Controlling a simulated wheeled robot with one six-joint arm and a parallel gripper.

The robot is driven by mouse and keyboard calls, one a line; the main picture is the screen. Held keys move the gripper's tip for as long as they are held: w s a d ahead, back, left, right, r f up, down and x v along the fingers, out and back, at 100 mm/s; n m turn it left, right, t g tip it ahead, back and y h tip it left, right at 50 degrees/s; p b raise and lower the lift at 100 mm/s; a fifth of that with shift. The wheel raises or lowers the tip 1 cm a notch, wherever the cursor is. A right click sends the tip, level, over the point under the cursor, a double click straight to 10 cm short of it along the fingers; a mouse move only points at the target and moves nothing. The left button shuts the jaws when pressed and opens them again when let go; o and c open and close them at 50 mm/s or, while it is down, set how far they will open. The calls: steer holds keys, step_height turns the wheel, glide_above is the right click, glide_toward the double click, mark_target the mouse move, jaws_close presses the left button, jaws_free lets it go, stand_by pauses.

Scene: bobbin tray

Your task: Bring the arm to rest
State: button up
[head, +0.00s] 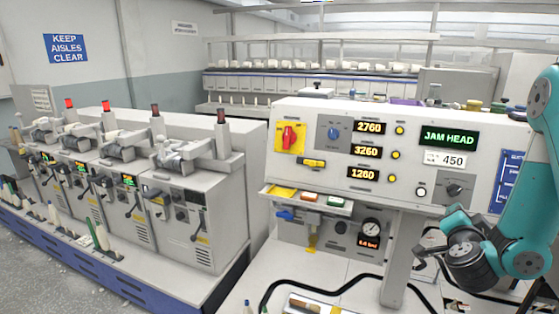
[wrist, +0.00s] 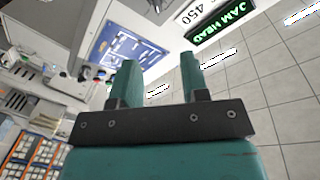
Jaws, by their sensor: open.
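My teal arm (head: 528,205) stands at the right edge of the head view, in front of the white control panel (head: 300,120). Its dark wrist joint hangs low near the worktop, and I cannot make out the fingertips there. In the wrist view my gripper (wrist: 160,72) has its two teal fingers apart with nothing between them.
The panel carries a red switch (head: 289,136), knobs and several numeric displays. Black cables (head: 320,279) and a small tray (head: 310,305) lie on the white worktop. Winding machines (head: 190,205) stand in a row at left.

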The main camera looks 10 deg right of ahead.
steer(key=w+a+r+n+y+b, duration=0.1)
steer(key=w+a+r+n+y, duration=0.1)
steer(key=a+n+y, duration=0.75)
steer(key=w+a+r+n+y+b, duration=0.1)
steer(key=w+a+n+y+b, duration=0.3)
steer(key=a, duration=1)
steer(key=s+a+n+g+y, duration=0.5)
steer(key=s+a+g, duration=0.1)
steer(key=s+a, duration=0.55)
steer(key=s+a+n+g+h, duration=0.1)
steer(key=s+n+g+h, duration=0.2)
steer(key=s+g, duration=0.4)
steer(key=s+n, duration=0.1)
steer(key=s, duration=0.8)
steer(key=shift+a+r+b, duration=0.25)
steer(key=shift+b, duration=0.15)
steer(key=shift+n, duration=0.25)
